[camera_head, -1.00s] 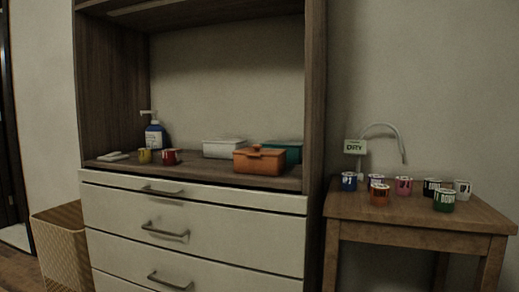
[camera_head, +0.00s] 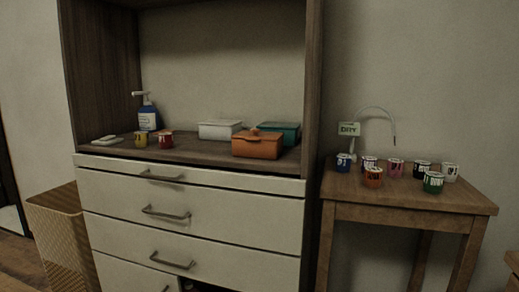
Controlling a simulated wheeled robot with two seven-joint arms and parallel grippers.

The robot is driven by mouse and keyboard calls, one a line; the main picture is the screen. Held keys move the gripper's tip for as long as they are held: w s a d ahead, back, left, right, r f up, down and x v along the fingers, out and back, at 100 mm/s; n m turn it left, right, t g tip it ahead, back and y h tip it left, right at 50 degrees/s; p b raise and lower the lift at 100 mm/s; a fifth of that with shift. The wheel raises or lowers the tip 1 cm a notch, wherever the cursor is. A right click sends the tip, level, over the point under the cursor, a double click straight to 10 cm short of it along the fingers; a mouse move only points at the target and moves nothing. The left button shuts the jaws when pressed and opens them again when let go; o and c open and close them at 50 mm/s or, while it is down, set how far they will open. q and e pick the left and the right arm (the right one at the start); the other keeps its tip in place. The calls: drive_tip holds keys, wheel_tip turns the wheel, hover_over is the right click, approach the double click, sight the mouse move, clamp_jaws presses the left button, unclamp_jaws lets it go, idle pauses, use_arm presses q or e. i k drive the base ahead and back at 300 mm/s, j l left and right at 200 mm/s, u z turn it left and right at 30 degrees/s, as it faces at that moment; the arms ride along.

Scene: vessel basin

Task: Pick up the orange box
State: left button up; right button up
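The orange box (camera_head: 257,145) is a lidded box with a small knob on top. It sits on the cabinet shelf (camera_head: 190,156), near the front edge and toward the right side. A white box (camera_head: 219,130) stands behind it to the left, and a teal box (camera_head: 283,133) stands behind it to the right, partly hidden by it. Neither of my grippers shows in the head view.
A yellow cup (camera_head: 140,139), a red cup (camera_head: 166,140) and a blue pump bottle (camera_head: 148,117) stand on the shelf's left. A woven basket (camera_head: 62,235) stands at lower left.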

sight(270, 150)
drive_tip(key=j+z, duration=0.25)
drive_tip(key=j, duration=0.25)
drive_tip(key=k+j+z, duration=0.15)
drive_tip(key=j+z, duration=0.15)
drive_tip(key=j, duration=0.15)
drive_tip(key=k+j+z, duration=0.25)
drive_tip(key=j, duration=0.2)
drive_tip(key=i, duration=0.1)
